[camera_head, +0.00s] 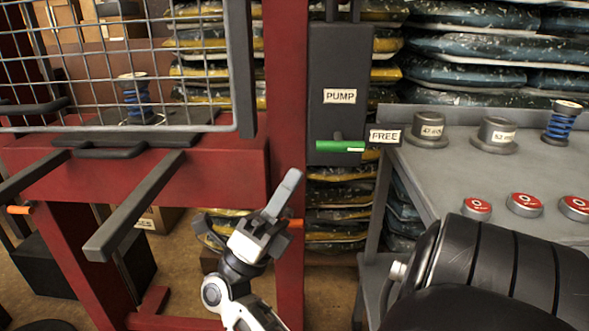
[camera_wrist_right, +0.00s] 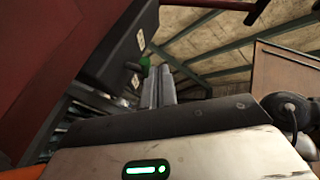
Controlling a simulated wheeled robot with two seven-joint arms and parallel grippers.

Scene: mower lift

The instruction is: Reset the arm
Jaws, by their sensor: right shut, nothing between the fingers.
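My right gripper (camera_head: 288,186) is at the lower middle of the head view, in front of the red frame's right post (camera_head: 286,110). Its fingers are shut with nothing between them and point up and to the right. Its shut fingers also show in the right wrist view (camera_wrist_right: 158,84), reaching toward a dark box and a small green part. In the head view it is below and left of the green lever (camera_head: 339,146) on the dark PUMP box (camera_head: 339,97), apart from the lever. My left gripper is not in view.
A wire mesh guard (camera_head: 115,60) and dark bars (camera_head: 133,205) are at the left. At the right, a grey bench (camera_head: 445,178) holds dark weights (camera_head: 431,130), a blue spring (camera_head: 561,122) and red-topped discs (camera_head: 525,204). Stacked bags (camera_head: 470,72) fill the back. A FREE label (camera_head: 385,136) is beside the lever.

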